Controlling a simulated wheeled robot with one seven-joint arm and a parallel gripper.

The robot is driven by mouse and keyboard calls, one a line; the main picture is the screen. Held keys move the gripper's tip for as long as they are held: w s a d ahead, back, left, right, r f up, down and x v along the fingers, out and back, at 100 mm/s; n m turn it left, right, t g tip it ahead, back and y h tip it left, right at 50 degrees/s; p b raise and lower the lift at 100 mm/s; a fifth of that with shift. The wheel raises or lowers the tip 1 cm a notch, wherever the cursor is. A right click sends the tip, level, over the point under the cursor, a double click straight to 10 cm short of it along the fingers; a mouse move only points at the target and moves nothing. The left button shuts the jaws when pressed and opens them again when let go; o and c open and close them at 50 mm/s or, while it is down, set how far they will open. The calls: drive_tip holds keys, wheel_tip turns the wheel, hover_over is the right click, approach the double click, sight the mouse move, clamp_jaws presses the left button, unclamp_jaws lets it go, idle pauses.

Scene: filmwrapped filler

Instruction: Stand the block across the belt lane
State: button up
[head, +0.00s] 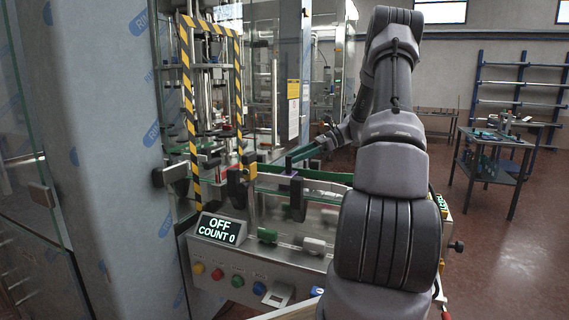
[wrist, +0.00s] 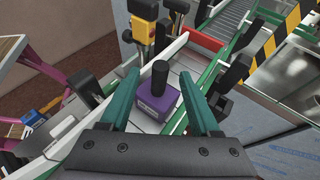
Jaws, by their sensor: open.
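A purple block (wrist: 155,103) with a dark upright knob (wrist: 159,78) on top stands on a light surface beside green-edged rails in the wrist view. In the head view the block (head: 291,174) is small and partly hidden near my fingers. My gripper (wrist: 160,84) is open, its two green fingers on either side of the knob with gaps to it. In the head view my gripper (head: 303,154) reaches over the line from the right. The belt lane (wrist: 228,28) shows as a grey ribbed strip between green rails, running away at the top.
A red piece (wrist: 205,43) lies across the channel beyond the block. Black clamps and rail posts (wrist: 143,22) stand close around. A yellow-and-black striped frame (head: 187,95) rises at the left. A display reading OFF, COUNT 0 (head: 219,230) sits above several coloured buttons.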

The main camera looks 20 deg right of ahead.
drive_tip(key=v, duration=0.5)
drive_tip(key=shift+d, duration=0.1)
drive_tip(key=s+a+r+n+g+h, duration=0.1)
drive_tip(key=s+a+r+n+h, duration=0.3)
drive_tip(key=a, duration=0.3)
drive_tip(key=s+a+r+n+g+h, duration=0.1)
drive_tip(key=s+a+r+n+h, duration=0.2)
drive_tip(key=s+a+r, duration=0.35)
drive_tip(key=s+a+r+n+t+h, duration=0.2)
drive_tip(key=s+a+n+t, duration=0.1)
drive_tip(key=s, duration=0.5)
drive_tip(key=s+a+r+n+t+h, duration=0.2)
drive_tip(key=s+n, duration=0.4)
drive_tip(key=s, duration=0.3)
drive_tip(key=shift+a+t, duration=0.7)
drive_tip(key=shift+a, duration=0.15)
